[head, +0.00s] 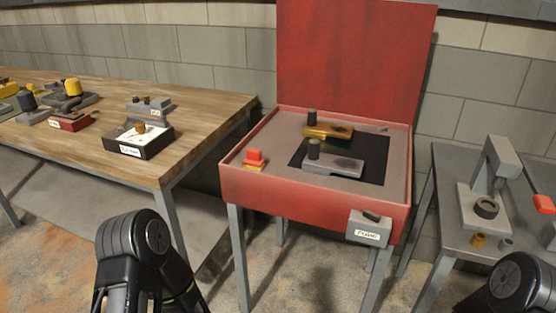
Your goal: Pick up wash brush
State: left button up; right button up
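A small red block with a yellow underside (254,159) sits at the left front corner inside the open red wash basin (300,188). It looks like the wash brush, but it is too small to be sure. No gripper touches it. Dark rounded parts of my left and right arms show at the bottom left and bottom right, both well apart from the basin. The fingers of both grippers are out of view.
The basin holds a brass piece (328,132) and a grey piece (333,163) by a black mat (375,168). Its raised lid (355,55) stands behind. A wooden bench (215,115) with several devices is left; a grey table with a press (493,170) is right.

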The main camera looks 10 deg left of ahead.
aim_at(254, 161)
jog(key=i+j+z, duration=0.25)
jog(key=j+z, duration=0.25)
jog(key=j, duration=0.15)
jog(key=i+j+z, duration=0.25)
jog(key=j, duration=0.15)
jog(key=k, duration=0.1)
